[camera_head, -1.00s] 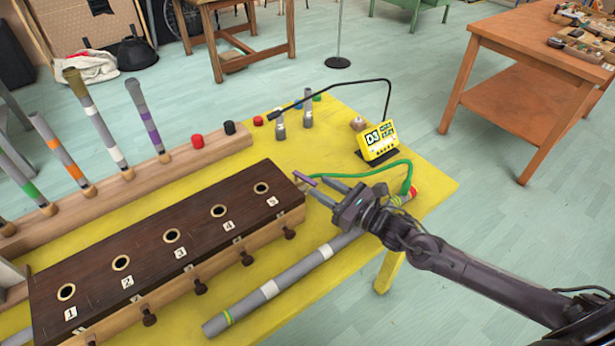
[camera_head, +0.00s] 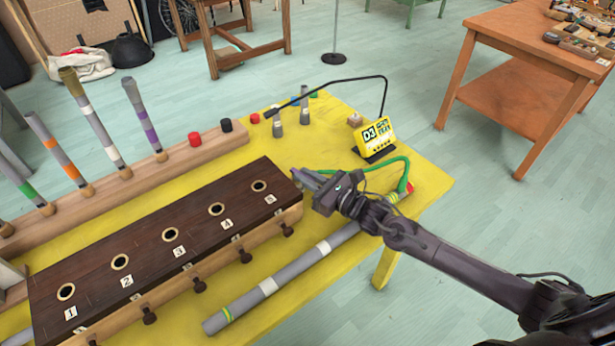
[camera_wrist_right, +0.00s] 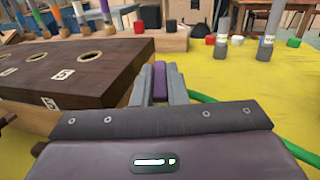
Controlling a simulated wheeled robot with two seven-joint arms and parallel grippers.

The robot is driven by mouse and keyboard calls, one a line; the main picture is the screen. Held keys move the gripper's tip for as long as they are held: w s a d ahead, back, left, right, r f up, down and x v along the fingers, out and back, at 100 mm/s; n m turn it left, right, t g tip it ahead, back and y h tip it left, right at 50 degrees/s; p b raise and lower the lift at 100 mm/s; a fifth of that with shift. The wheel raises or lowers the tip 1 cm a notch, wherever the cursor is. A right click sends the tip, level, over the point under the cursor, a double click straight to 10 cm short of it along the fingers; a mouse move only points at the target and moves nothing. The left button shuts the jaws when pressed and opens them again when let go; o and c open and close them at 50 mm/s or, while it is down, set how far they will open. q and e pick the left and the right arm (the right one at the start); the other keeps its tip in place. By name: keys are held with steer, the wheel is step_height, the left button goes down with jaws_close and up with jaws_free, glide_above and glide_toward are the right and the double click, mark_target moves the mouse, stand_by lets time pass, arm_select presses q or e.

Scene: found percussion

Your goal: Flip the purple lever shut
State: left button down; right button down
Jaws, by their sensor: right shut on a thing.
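The dark wooden box (camera_head: 145,245) with several numbered holes runs along the yellow table. It also shows in the wrist view (camera_wrist_right: 60,85). My right gripper (camera_head: 303,181) is at the box's far right end, beside hole 5. In the wrist view, its grey fingers (camera_wrist_right: 159,86) are shut on the purple lever (camera_wrist_right: 159,75), which shows as a narrow purple strip between them. In the head view, the gripper mostly hides the lever. My left gripper is not in view.
A grey tube (camera_head: 270,285) lies in front of the box, below my right arm. A yellow tuner (camera_head: 376,137) stands behind the gripper, with a green cable (camera_head: 385,162) close by. Upright banded tubes (camera_head: 95,120) stand in a rail at the back left.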

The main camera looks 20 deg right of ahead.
steer(key=shift+s+a+m+t+h+p, duration=0.2)
steer(key=shift+a+m+t+h+p, duration=0.25)
steer(key=shift+m+h, duration=0.35)
steer(key=shift+m+t+h, duration=0.55)
steer(key=shift+m+h, duration=0.15)
steer(key=shift+h, duration=0.6)
steer(key=c, duration=1.4)
jaws_free()
steer(key=shift+c, duration=0.2)
steer(key=shift+s+f, duration=0.1)
